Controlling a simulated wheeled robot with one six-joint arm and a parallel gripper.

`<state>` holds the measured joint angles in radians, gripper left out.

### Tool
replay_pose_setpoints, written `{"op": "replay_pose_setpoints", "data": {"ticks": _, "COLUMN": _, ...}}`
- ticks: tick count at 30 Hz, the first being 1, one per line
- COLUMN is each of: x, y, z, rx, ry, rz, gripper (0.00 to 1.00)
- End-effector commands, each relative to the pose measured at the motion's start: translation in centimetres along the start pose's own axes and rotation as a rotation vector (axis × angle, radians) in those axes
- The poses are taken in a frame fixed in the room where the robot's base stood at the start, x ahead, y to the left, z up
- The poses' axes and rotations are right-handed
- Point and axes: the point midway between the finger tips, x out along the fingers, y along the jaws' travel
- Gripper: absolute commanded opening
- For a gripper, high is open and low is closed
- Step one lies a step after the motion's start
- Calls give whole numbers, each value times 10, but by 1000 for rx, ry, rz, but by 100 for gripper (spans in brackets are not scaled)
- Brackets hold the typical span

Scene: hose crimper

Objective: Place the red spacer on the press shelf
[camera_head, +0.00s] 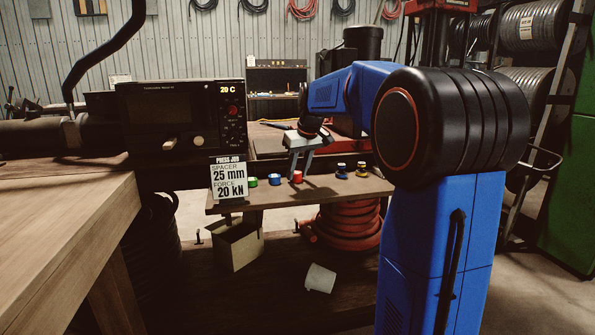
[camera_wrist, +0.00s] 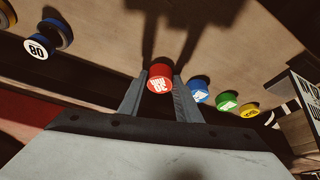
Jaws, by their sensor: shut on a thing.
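The red spacer (camera_head: 297,177) is a small short cylinder at the wooden shelf (camera_head: 237,205) in the head view. In the wrist view the red spacer (camera_wrist: 160,78) shows a white printed label and sits between the fingertips. My gripper (camera_head: 299,172) reaches down from above and is shut on it; both fingers also show in the wrist view (camera_wrist: 160,88). The spacer is level with the row of other spacers. I cannot tell whether it touches the wood or hangs just above it.
A blue spacer (camera_head: 275,180) and a green spacer (camera_head: 253,181) stand left of the red one, and a yellow one (camera_wrist: 249,110) shows in the wrist view. Dark spools (camera_head: 341,171) stand to the right. A sign (camera_head: 227,180) reads spacer 25 mm, force 20 kN.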

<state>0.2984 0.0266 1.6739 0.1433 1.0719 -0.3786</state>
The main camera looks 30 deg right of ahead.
Motion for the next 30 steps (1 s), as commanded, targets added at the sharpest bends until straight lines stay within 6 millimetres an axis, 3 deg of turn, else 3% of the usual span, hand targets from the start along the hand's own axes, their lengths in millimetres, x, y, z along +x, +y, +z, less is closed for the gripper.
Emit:
{"op": "replay_pose_setpoints", "data": {"ticks": 1, "x": 0, "y": 0, "z": 0, "rx": 0, "ry": 0, "rz": 0, "gripper": 38}}
{"op": "replay_pose_setpoints", "data": {"ticks": 3, "x": 0, "y": 0, "z": 0, "rx": 0, "ry": 0, "rz": 0, "gripper": 49}}
{"op": "replay_pose_setpoints", "data": {"ticks": 14, "x": -4, "y": 0, "z": -1, "rx": 0, "ry": 0, "rz": 0, "gripper": 49}}
{"op": "replay_pose_setpoints", "data": {"ticks": 20, "x": -30, "y": 0, "z": -2, "rx": 0, "ry": 3, "rz": 1, "gripper": 49}}
{"op": "replay_pose_setpoints", "data": {"ticks": 30, "x": -94, "y": 0, "z": -1, "rx": 1, "ry": 2, "rz": 1, "gripper": 49}}
